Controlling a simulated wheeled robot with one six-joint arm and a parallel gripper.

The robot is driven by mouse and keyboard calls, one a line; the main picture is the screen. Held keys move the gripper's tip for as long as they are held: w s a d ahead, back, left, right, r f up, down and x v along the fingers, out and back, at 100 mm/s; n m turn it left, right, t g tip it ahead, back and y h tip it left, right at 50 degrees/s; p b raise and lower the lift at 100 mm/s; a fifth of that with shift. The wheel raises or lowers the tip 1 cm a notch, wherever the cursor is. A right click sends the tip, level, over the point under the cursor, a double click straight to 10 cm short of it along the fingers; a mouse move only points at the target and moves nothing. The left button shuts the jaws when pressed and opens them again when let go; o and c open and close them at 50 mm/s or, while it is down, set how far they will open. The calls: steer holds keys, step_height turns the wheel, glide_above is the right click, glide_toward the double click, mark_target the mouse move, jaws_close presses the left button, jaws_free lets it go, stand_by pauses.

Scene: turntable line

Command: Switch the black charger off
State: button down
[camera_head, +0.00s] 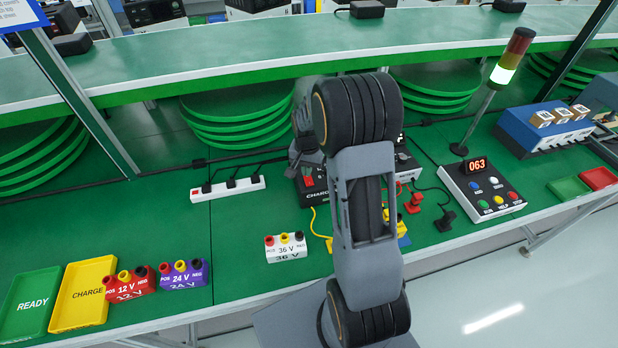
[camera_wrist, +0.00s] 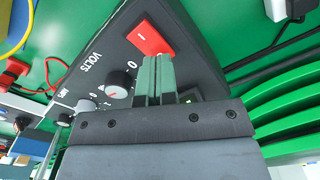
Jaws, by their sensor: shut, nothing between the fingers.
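The black charger (camera_head: 309,196) stands on the green bench, partly hidden behind my arm. In the wrist view its dark sloped panel (camera_wrist: 112,52) fills the middle, with a red rocker switch (camera_wrist: 151,39) marked with a white line, a VOLTS knob (camera_wrist: 120,85) and a lit green spot partly behind the fingers. My gripper (camera_wrist: 155,58) is shut and empty, its green fingertips at the lower edge of the red switch. I cannot tell whether they touch it, or which way the rocker is tipped. In the head view my gripper (camera_head: 306,160) is over the charger.
A white power strip (camera_head: 228,189) lies left of the charger. A 36 V block (camera_head: 286,247) is in front. A second charger (camera_head: 406,163) and a button box (camera_head: 482,187) reading 063 stand right. Yellow and black cables lie nearby. The bench's left middle is clear.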

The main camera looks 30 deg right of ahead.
steer(key=shift+r+p, duration=1.85)
steer(key=shift+r, duration=1.05)
steer(key=s+a+r+n+t, duration=0.2)
steer(key=s+a+r+n, duration=0.2)
steer(key=s+r, duration=0.3)
steer(key=s+a+r+n+t, duration=0.2)
steer(key=s+a+r+n, duration=0.2)
steer(key=s+r, duration=0.4)
steer(key=shift+s+a, duration=0.85)
steer(key=shift+s, duration=0.5)
steer(key=shift+d+r, duration=0.1)
